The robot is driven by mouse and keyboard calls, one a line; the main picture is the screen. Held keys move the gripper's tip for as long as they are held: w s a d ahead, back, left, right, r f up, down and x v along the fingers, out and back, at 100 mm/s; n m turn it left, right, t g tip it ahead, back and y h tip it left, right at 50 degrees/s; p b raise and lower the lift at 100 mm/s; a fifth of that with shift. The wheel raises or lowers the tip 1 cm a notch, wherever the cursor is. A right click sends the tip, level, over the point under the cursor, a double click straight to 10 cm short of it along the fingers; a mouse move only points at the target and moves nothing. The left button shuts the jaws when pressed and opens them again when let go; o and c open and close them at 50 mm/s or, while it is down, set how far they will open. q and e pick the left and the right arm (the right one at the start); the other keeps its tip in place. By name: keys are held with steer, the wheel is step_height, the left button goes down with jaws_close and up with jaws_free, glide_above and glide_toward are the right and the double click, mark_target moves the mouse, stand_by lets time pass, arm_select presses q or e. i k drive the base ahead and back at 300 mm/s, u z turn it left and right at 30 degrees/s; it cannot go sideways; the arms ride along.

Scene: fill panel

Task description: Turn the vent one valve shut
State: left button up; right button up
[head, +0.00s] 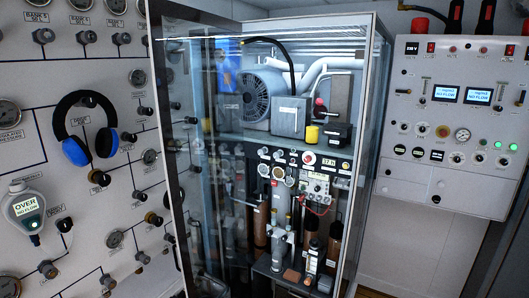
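A white panel (60,265) of valves and gauges fills the left side, with black lines joining its parts. Several dark round knobs stick out of it, such as one at the upper left (43,36), one on the line near the cabinet (146,111) and one at the lower left (47,268). Most labels are too small or blurred to read, so I cannot tell which knob is the vent one valve or how it is turned. Neither of my grippers is in view.
Blue-and-black headphones (75,152) hang on the left panel above a handheld meter (27,208) reading "OVER". A glass-doored cabinet (375,80) of machinery stands in the middle. A control panel (420,172) with two "NO FLOW" displays is on the right wall.

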mark_target(261, 151)
steer(key=z, duration=1.95)
steer(key=i, duration=1.5)
steer(key=u, duration=2.4)
